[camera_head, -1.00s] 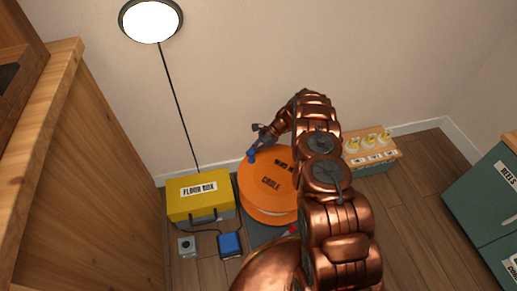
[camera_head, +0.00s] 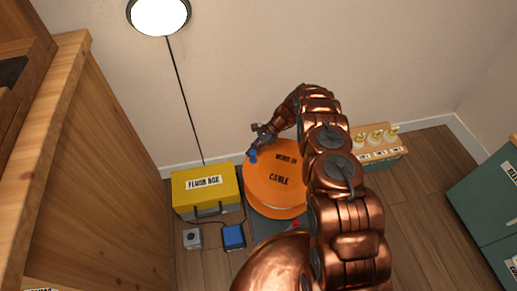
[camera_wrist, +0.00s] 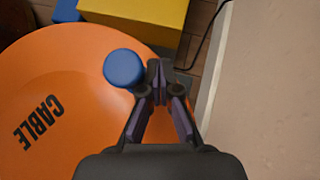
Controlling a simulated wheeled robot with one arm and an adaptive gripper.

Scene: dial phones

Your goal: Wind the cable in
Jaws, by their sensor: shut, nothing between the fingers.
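The orange cable reel (camera_head: 272,184) lies flat on the floor, with "CABLE" lettering on its top; it also fills the left of the wrist view (camera_wrist: 70,110). A blue knob (camera_wrist: 124,68) stands near the reel's rim, and it shows in the head view (camera_head: 252,155). My gripper (camera_wrist: 160,66) is shut and empty, its fingertips just right of the knob in the wrist view. Whether the fingertips touch the knob I cannot tell. My copper arm hides the reel's right side in the head view.
A yellow floor box (camera_head: 207,191) stands left of the reel, with a blue box (camera_head: 233,237) and a small grey box (camera_head: 192,238) before it. A wooden-topped unit (camera_head: 385,143) is at right. The wall is close behind; a lamp (camera_head: 159,14) hangs above.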

